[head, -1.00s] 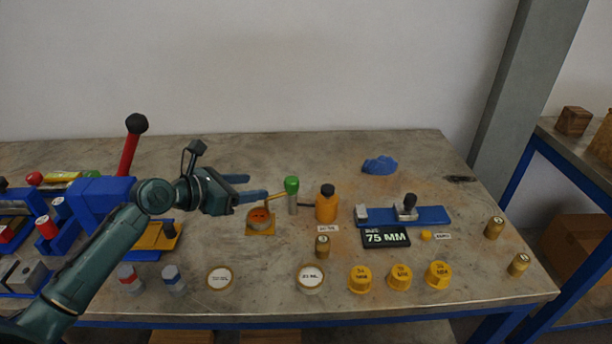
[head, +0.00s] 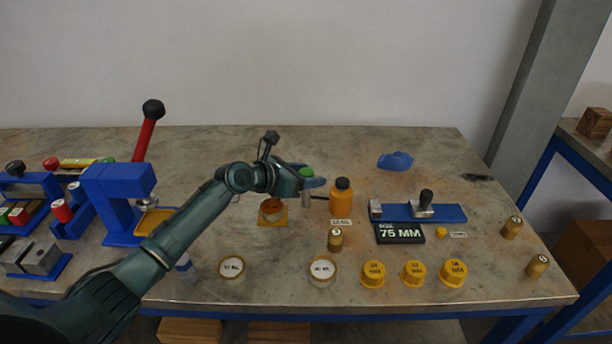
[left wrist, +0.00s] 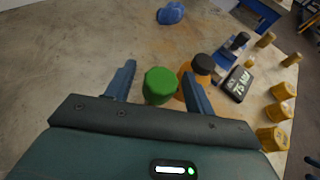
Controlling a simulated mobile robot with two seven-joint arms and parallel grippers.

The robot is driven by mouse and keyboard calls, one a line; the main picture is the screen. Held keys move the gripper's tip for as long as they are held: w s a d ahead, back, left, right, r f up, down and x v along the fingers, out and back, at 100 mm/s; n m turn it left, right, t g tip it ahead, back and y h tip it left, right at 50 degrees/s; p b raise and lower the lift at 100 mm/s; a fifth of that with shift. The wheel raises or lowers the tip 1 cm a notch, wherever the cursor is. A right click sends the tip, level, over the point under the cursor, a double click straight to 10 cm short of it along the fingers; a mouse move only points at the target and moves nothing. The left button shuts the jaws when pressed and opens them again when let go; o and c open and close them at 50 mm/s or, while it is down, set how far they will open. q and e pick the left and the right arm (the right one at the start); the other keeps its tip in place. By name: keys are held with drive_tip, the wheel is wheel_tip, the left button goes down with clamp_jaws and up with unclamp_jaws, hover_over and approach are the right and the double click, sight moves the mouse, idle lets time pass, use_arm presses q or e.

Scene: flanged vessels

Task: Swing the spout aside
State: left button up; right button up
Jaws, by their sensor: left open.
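The green-capped post (head: 306,198) of the spout stands on the table behind the orange bottle's left side, beside a small brown cup (head: 272,213) on a yellow base. My left gripper (head: 314,175) is open at the height of the green cap (left wrist: 160,86), which shows between its two fingers (left wrist: 159,72) in the left wrist view. I cannot tell whether a finger touches it. The spout's arm is hidden behind my gripper in the head view and is not clear in the left wrist view. My right gripper is in neither view.
The orange bottle (head: 341,197) with a dark cap stands close to the right of the post. A small brass weight (head: 335,240) is in front. A blue fixture (head: 450,213) and a 75 MM sign (head: 400,234) lie further right. The table behind is mostly clear.

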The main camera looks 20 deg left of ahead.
use_arm(q)
drive_tip(key=shift+c, duration=0.5)
clamp_jaws()
